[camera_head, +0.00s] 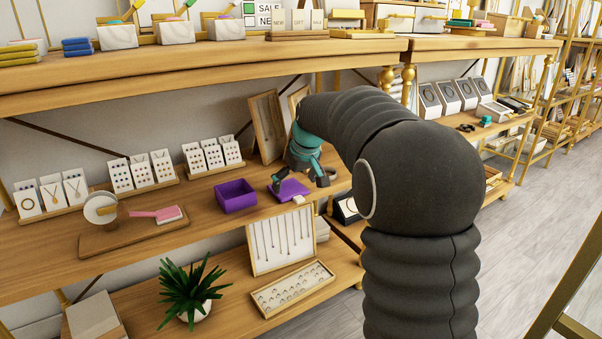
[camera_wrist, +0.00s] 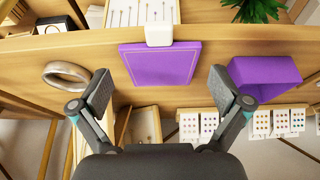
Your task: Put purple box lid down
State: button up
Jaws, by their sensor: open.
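The purple box lid (camera_head: 290,189) lies on the wooden middle shelf, right of the open purple box (camera_head: 236,197). The lid also shows in the wrist view (camera_wrist: 160,64) as a flat square with a thin border line; a small white block (camera_wrist: 158,35) is at its edge towards the shelf front. The open box is at the right in the wrist view (camera_wrist: 264,77). My gripper (camera_head: 299,182) is just over the lid, fingers spread and empty. In the wrist view the two fingertips (camera_wrist: 163,88) stand apart on either side of the lid, with no visible contact.
A silver ring-shaped piece (camera_wrist: 67,74) lies beside one finger. Earring cards (camera_head: 212,154) stand behind the box. A wooden board (camera_head: 132,234) with a pink-handled item is at the left. A wooden frame (camera_head: 267,127) leans behind my gripper. The shelf's front edge is close to the lid.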

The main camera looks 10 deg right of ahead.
aim_at(290, 192)
jog(key=shift+x, duration=1.15)
jog(key=c, duration=0.8)
jog(key=shift+c, duration=0.2)
